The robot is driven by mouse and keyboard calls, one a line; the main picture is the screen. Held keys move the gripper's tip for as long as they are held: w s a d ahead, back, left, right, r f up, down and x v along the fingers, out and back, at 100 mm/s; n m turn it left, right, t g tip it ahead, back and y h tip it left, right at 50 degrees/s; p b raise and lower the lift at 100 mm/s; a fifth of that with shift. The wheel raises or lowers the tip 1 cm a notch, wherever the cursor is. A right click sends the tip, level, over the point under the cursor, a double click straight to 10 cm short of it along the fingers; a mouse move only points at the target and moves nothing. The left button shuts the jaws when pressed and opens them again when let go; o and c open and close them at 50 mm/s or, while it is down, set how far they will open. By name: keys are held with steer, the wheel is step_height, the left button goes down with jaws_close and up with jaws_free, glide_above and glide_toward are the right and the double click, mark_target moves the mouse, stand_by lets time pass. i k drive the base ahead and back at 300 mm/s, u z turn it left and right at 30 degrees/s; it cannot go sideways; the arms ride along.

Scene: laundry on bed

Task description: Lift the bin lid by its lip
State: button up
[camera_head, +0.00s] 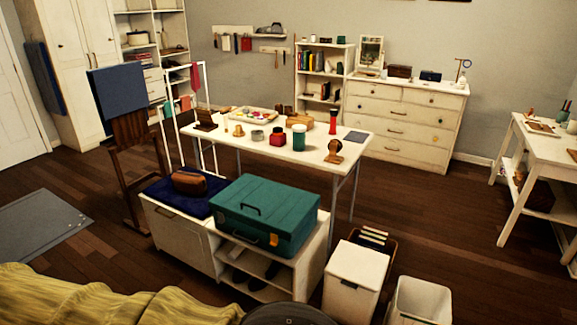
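A white bin (345,298) stands on the floor at the lower right, beside the low white cabinet. Its flat white lid (356,263) looks closed. A small dark mark (349,284) shows on the front just under the lid, but I cannot tell if it is the lip. A second white bin (421,297) to its right looks open at the top. The bottoms of both bins are cut off by the picture edge. My gripper is not in view.
The low cabinet (184,246) holds a teal case (265,215) and a brown bag (190,182). A dark crate (385,241) with upright items stands behind the bins. A cluttered white table (262,147) is farther back. The floor (455,235) right of the bins is clear.

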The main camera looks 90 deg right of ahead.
mark_target(356, 264)
steer(key=z, duration=3.25)
steer(key=k, duration=0.55)
steer(key=u, duration=1.9)
steer(key=i, duration=1.05)
steer(key=z, duration=1.8)
